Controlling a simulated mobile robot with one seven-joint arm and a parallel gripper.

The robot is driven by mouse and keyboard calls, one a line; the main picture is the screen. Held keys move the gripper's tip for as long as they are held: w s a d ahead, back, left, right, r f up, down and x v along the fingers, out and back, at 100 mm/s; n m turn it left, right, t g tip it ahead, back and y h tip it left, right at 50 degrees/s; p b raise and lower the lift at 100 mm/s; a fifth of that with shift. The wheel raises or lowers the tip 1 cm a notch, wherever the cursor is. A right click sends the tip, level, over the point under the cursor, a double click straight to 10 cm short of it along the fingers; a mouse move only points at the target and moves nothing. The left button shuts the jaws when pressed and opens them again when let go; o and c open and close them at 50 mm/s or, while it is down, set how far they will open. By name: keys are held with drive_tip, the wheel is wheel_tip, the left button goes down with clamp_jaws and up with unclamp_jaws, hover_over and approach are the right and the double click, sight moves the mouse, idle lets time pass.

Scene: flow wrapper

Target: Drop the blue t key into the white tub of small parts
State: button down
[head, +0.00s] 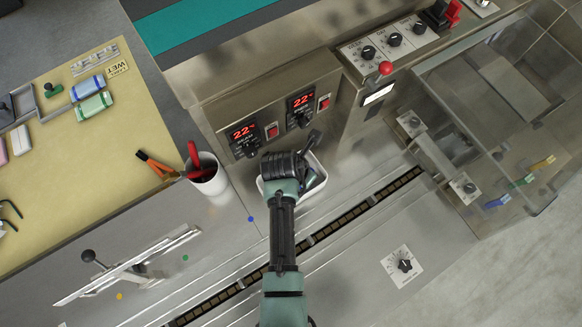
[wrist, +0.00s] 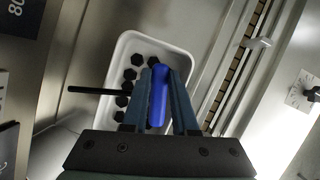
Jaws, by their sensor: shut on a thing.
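In the wrist view my gripper (wrist: 160,85) is shut on the blue t key (wrist: 158,98), one finger on each side of its blue handle. A thin black rod (wrist: 92,90) sticks out to the left, roughly at right angles to the handle, across the tub's left rim. The white tub (wrist: 123,43) lies beyond the key in this view, with several black nut-like parts in it. In the head view my gripper (head: 303,172) is over the white tub (head: 319,187) and hides much of it; the blue handle cannot be made out there. The gap between key and tub is unclear.
A control box with red displays (head: 245,131) stands just behind the tub. A white cup (head: 208,181) with red-handled contents stands to the left, beside orange-handled pliers (head: 156,166). A chain conveyor slot (head: 345,219) runs in front. A clear cover (head: 500,130) is at right.

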drive_tip(key=c, duration=0.6)
unclamp_jaws()
drive_tip(key=shift+r, duration=0.1)
drive_tip(key=b+v, duration=0.1)
drive_tip(key=v, duration=1.1)
drive_tip(key=shift+s+r, duration=0.15)
drive_tip(key=shift+r, duration=0.2)
